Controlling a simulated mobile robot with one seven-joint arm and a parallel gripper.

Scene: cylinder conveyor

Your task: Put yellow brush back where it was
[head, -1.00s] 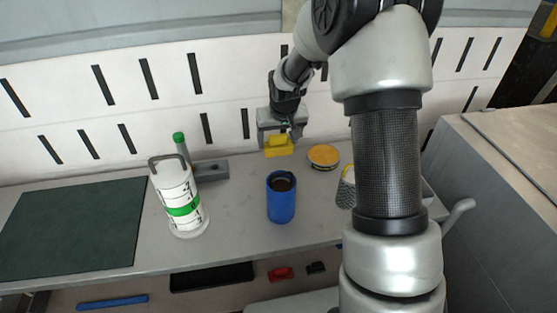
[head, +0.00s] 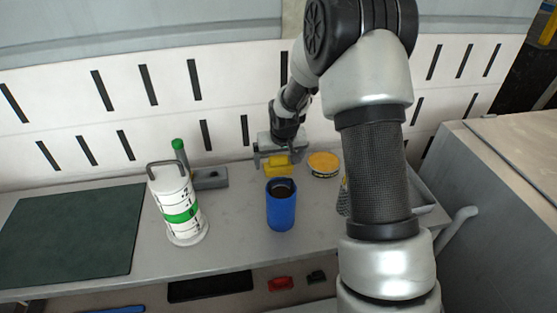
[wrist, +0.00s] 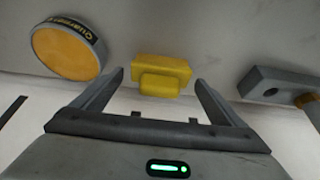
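The yellow brush (head: 277,170) is a small yellow block with a raised grip, at the back of the grey worktop behind a blue cup. In the wrist view the brush (wrist: 162,72) lies between and just beyond my fingertips, with a gap on both sides. My gripper (head: 276,160) is right above the brush, and in the wrist view my gripper (wrist: 159,80) has its fingers spread, holding nothing. The brush appears to rest on the worktop; its underside is hidden.
The blue cup (head: 281,210) stands in front of the brush. A yellow-topped round tin (head: 324,164) is to its right, a grey block (head: 212,178) to its left. A white-and-green cylinder (head: 180,208) with a handle stands further left, near a dark green mat (head: 75,235).

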